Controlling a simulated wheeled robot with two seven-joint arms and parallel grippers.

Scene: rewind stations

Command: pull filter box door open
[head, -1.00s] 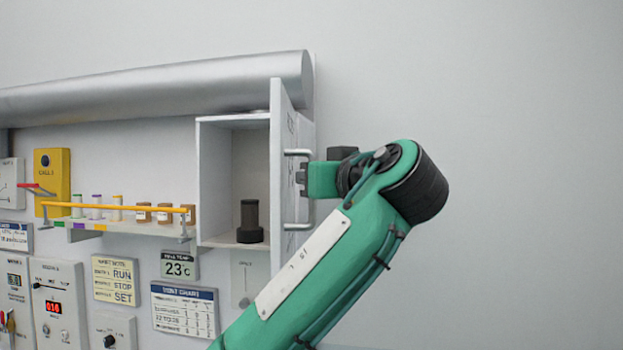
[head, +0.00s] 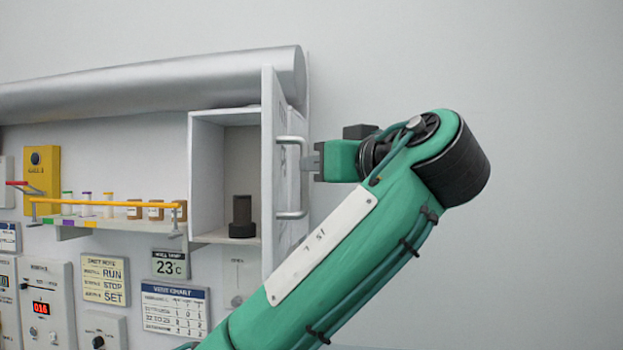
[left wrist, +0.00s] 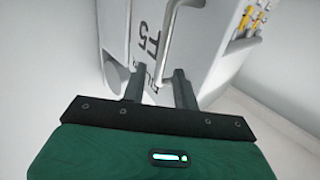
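The filter box (head: 208,180) is a pale open-fronted box on the wall in the head view, with a dark cylinder (head: 242,215) inside. Its door (head: 268,190) stands swung open, seen nearly edge-on. The door's metal bar handle (head: 291,214) is on the face toward my left gripper (head: 309,162). In the left wrist view, my left gripper (left wrist: 159,75) has its two fingers apart, with nothing held. The handle (left wrist: 167,45) shows just beyond the fingertips, in line with the gap. Whether a finger touches it I cannot tell. My right gripper is out of view.
A silver duct (head: 150,85) runs above the box. Left of it are a shelf (head: 110,220) with small vials and jars, a yellow rail, a yellow switch box (head: 41,175) and wall panels. The wall right of my arm is bare.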

